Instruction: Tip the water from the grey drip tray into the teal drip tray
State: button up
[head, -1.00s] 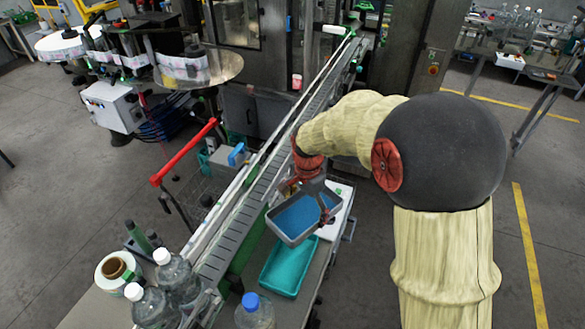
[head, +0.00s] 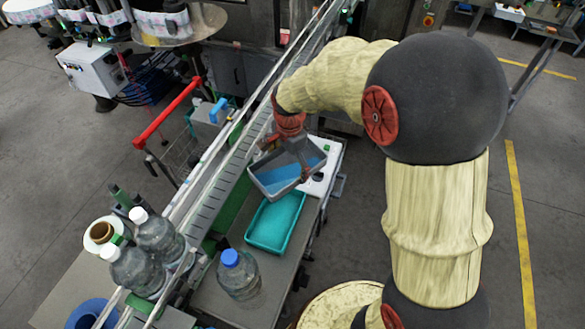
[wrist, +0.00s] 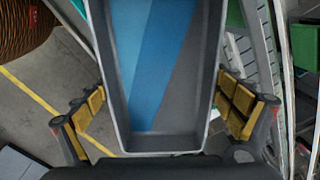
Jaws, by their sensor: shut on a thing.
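The grey drip tray (head: 266,183) is held by my gripper (head: 288,162) above the work table. Blue water lies in it, and in the wrist view the water (wrist: 150,60) covers the left side while the right part of the grey floor is bare, so the tray is tilted. In the wrist view the yellow-padded fingers of my gripper (wrist: 165,115) are on both sides of the grey tray (wrist: 190,110). The teal drip tray (head: 275,222) lies on the table, just in front of and below the grey tray. I see no water in it.
A bottle with a blue cap (head: 238,276) stands in front of the teal tray. A white board (head: 318,183) lies behind the grey tray.

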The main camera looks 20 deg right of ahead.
jog(key=shift+s+d+r, duration=0.1)
jog(key=shift+s+d, duration=0.05)
jog(key=shift+w+a+f, duration=0.25)
jog(key=shift+w, duration=0.35)
jog(key=shift+s+r+t+b, duration=0.15)
jog(key=shift+t+b, duration=0.15)
jog(key=shift+b, duration=0.45)
jog(key=shift+s+d+r+t+b, duration=0.1)
jog(key=shift+s+r+t+b, duration=0.35)
jog(key=shift+b, duration=0.1)
jog(key=shift+w, duration=0.4)
jog(key=shift+s+r, duration=0.1)
jog(key=shift+t+b, duration=0.25)
jog(key=shift+b, duration=0.65)
jog(key=shift+s+r+t+b, duration=0.2)
jog(key=shift+r+t+b, duration=0.2)
jog(key=shift+b, duration=0.05)
jog(key=shift+r, duration=0.1)
jog(key=shift+w, duration=0.2)
jog(key=shift+s+b, duration=0.1)
jog(key=shift+b, duration=0.55)
